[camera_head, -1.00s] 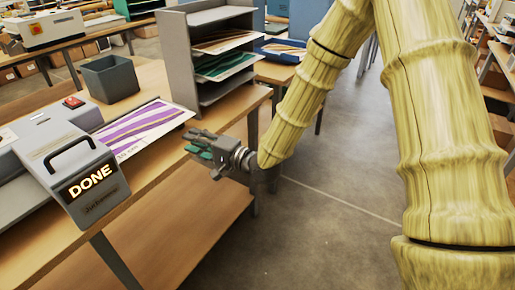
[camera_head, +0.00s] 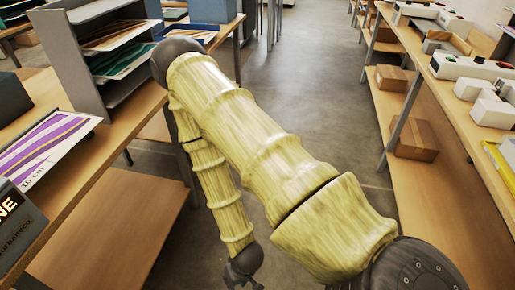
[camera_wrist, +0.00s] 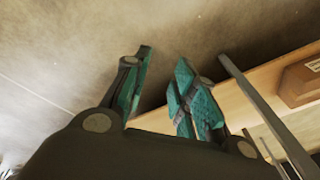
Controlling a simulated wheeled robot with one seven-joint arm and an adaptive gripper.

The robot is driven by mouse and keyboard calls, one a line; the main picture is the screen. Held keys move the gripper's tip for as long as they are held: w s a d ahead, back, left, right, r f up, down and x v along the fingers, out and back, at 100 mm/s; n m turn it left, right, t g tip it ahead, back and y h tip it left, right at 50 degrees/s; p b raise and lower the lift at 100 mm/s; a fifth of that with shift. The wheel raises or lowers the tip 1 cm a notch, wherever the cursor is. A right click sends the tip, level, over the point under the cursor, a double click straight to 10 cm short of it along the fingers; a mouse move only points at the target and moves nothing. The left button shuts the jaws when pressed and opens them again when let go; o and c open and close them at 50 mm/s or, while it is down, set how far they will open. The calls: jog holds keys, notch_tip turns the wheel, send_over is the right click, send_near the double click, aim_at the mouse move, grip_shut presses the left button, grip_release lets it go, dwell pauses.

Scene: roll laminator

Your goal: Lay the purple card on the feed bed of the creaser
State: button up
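The card is partly cut off by the picture edge. My gripper (camera_wrist: 162,68) is open and empty in the wrist view, its teal-padded fingers apart above bare floor. I cannot tell which machine is the creaser.
Grey shelves with sheets (camera_head: 110,50) stand behind the card. The right bench (camera_head: 450,105) holds several white machines (camera_head: 470,68) and a yellow-edged item (camera_head: 498,158). A cardboard box (camera_head: 412,138) sits on its lower shelf. The aisle floor (camera_head: 310,95) between benches is clear.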

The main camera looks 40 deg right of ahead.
jog(key=s+d+f+n+g+h, duration=0.1)
jog(key=s+d+g, duration=0.1)
jog(key=s, duration=0.6)
jog(key=shift+d+f+n, duration=0.3)
jog(key=shift+f, duration=0.1)
notch_tip(320, 180, up, 3)
jog(key=p, duration=0.2)
jog(key=shift+f+p, duration=0.1)
jog(key=shift+p, duration=0.25)
dwell(1.0)
